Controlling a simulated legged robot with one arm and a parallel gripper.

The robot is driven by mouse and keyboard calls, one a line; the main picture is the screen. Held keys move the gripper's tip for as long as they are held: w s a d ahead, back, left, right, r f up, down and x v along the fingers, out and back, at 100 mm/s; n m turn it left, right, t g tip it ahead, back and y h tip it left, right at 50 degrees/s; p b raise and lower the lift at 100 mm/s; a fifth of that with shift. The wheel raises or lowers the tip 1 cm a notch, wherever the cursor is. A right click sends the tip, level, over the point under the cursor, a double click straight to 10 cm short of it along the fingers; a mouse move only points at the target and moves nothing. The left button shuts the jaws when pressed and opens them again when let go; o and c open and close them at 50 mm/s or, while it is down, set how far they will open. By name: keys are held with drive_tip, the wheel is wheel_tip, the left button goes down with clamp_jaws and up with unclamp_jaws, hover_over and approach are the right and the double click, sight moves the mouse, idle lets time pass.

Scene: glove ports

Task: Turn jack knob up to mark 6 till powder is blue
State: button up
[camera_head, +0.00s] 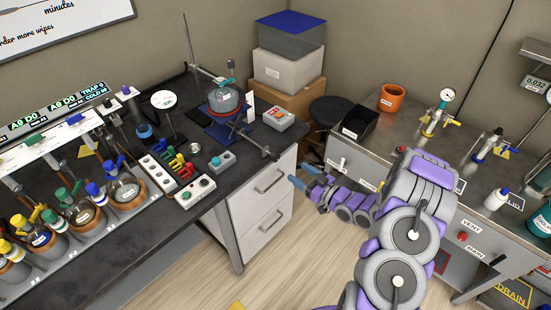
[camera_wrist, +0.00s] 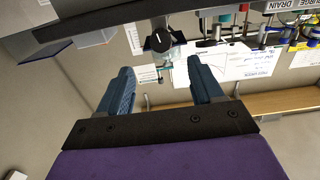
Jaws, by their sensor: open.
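A round flask (camera_head: 224,99) sits in a red-rimmed bath on the bench, above a blue platform (camera_head: 216,132) that appears to be the jack. The powder's colour cannot be told. A thin rod with a small dark end (camera_head: 266,153), possibly the jack knob, reaches toward the bench's front edge. In the wrist view, a round black knob (camera_wrist: 161,40) with a white pointer line shows beyond the fingers; its scale is unreadable. My gripper (camera_head: 304,177) is open and empty in front of the bench's drawers. Its two blue fingers (camera_wrist: 165,88) are apart, touching nothing.
White drawers (camera_head: 262,197) are below. A grey side bench (camera_head: 424,149) with bottles stands right. Floor between the benches is open.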

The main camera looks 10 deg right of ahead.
sight(277, 159)
drive_tip(key=b+x, duration=0.2)
drive_tip(key=x, duration=0.9)
drive_tip(key=shift+f, duration=0.1)
drive_tip(key=shift+w+a, duration=0.4)
drive_tip(key=shift+w, duration=0.1)
drive_tip(key=c, duration=1)
drive_tip(key=shift+c, duration=0.3)
